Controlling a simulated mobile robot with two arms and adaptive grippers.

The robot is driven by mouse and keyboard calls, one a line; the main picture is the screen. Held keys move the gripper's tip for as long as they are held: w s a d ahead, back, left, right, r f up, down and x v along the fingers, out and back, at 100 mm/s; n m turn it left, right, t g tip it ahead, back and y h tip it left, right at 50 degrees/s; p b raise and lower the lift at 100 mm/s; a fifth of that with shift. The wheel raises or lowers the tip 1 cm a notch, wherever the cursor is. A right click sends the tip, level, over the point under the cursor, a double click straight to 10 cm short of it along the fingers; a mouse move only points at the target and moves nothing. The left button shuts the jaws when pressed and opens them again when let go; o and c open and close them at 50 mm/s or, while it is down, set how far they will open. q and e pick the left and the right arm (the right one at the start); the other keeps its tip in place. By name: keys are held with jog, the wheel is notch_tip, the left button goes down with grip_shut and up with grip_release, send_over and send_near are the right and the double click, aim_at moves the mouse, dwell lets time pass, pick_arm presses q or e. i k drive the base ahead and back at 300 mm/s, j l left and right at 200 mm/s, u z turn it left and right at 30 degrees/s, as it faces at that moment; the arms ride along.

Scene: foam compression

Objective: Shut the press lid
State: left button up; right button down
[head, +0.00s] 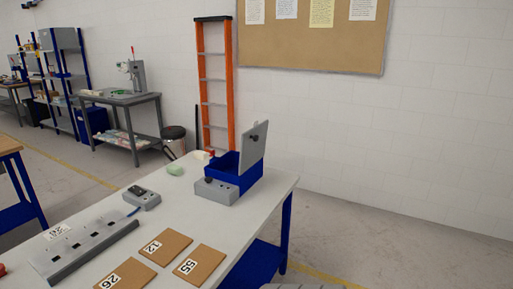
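The press (228,184) stands at the far right end of the white table. It has a blue box body with a grey block in front that carries dark round knobs. Its grey lid (252,150) is open and stands nearly upright on the right side of the box, with a small dark knob on its face. The inside of the box is mostly hidden. Neither of my grippers is in view.
The white table (205,218) also holds numbered brown boards (167,247), a long grey block with holes (85,245), a small meter (142,198) and a pale green piece (175,170). Bare tabletop lies in front of the press. An orange ladder (230,85) leans behind.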

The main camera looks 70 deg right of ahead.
aim_at(258, 145)
jog(key=z, duration=2.4)
